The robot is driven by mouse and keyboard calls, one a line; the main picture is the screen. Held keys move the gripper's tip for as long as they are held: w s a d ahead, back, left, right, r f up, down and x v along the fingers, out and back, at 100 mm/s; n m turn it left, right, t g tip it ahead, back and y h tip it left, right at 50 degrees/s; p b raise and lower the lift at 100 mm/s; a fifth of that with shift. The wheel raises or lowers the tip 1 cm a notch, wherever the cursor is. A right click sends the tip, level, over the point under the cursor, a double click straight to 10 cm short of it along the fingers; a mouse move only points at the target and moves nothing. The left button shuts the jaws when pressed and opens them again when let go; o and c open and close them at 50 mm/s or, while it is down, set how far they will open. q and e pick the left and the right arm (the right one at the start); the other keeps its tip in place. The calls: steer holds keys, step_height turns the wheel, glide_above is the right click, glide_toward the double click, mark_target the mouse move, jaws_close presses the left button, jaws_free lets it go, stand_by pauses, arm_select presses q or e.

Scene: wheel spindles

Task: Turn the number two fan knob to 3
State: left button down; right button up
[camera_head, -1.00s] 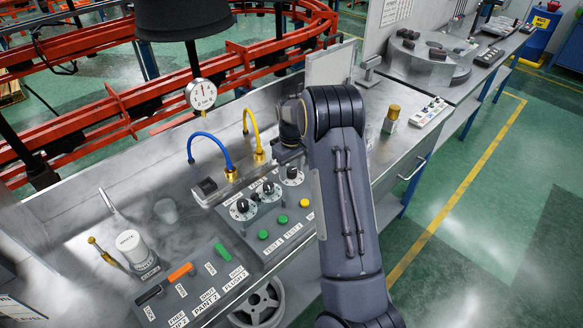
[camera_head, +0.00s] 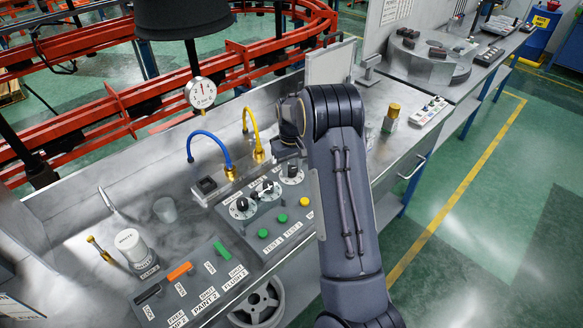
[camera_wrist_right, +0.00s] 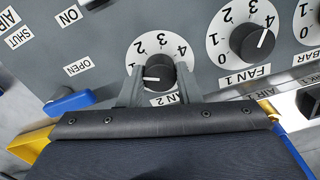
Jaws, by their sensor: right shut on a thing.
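The FAN 2 knob (camera_wrist_right: 156,71) is a black round knob on a white numbered dial (camera_wrist_right: 163,39) in the right wrist view, where the labels appear upside down. Its white pointer line points left, below the 1; the 3 is at the dial's top. My right gripper (camera_wrist_right: 159,79) is shut on this knob, with one finger on either side. The fingers hide the dial's lower part. In the head view my right arm reaches over the panel, and the fingertips cannot be made out. My left gripper is not in view.
The FAN 1 knob (camera_wrist_right: 252,41) sits close by on its own dial. A blue lever (camera_wrist_right: 69,101) is on the other side. In the head view, blue (camera_head: 211,143) and yellow (camera_head: 255,124) hoses rise near the arm. A white cup (camera_head: 131,243) stands at the lower left.

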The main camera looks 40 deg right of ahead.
steer(key=m, duration=0.4)
steer(key=shift+m, duration=0.3)
steer(key=m, duration=0.4)
steer(key=shift+m+b, duration=0.3)
steer(key=m, duration=0.4)
steer(key=shift+m+p, duration=0.35)
steer(key=shift+m, duration=1.75)
steer(key=shift+d, duration=0.1)
steer(key=o, duration=1)
steer(key=shift+c, duration=0.2)
